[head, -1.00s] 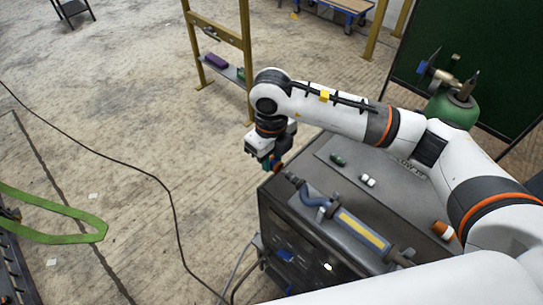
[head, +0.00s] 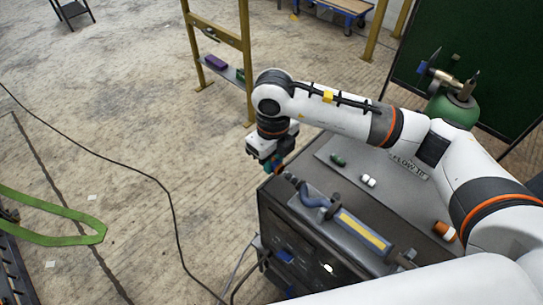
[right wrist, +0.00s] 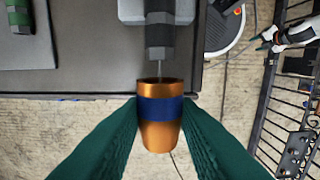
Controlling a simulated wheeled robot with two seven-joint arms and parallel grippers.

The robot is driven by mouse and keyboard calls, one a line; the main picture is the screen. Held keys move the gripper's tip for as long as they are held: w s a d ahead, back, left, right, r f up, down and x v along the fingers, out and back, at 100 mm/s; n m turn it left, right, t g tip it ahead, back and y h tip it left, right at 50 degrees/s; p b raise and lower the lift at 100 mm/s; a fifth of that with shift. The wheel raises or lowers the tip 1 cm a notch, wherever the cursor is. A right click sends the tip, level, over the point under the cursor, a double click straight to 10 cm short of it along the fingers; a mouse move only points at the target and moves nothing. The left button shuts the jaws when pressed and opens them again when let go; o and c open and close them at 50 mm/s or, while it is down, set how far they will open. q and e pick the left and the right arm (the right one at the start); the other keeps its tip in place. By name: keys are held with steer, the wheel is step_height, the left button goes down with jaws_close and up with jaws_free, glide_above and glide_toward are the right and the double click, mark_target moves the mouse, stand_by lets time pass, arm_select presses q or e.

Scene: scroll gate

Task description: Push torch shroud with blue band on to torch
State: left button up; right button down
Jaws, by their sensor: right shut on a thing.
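The copper-coloured shroud with a blue band (right wrist: 160,108) is held between the green fingers of my right gripper (right wrist: 160,125), shut around its sides. In the head view, my right gripper (head: 273,167) is at the far-left corner of the bench, and the shroud is barely visible. The torch (right wrist: 159,38) points at the shroud's open end in the right wrist view. Its thin wire reaches to the opening, and its dark body seems just short of the rim. The torch also shows in the head view (head: 312,198).
The torch lies on a dark bench (head: 325,160). A green piece (head: 338,159), small white pieces (head: 368,180) and an orange-and-white piece (head: 444,231) are on top. A green gas cylinder (head: 452,108) stands behind. Open floor lies left of the bench.

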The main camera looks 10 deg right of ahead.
mark_target(289, 175)
steer(key=shift+s+d, duration=0.35)
steer(key=shift+s, duration=0.2)
steer(key=shift+s+d, duration=0.15)
steer(key=shift+b, duration=0.4)
steer(key=shift+s+d, duration=0.2)
steer(key=shift+s, duration=0.15)
stand_by(0.5)
steer(key=shift+s+d, duration=0.35)
steer(key=shift+s, duration=0.2)
steer(key=shift+b, duration=0.45)
steer(key=shift+s+d, duration=0.25)
steer(key=shift+s, duration=0.1)
stand_by(0.6)
steer(key=shift+b, duration=0.35)
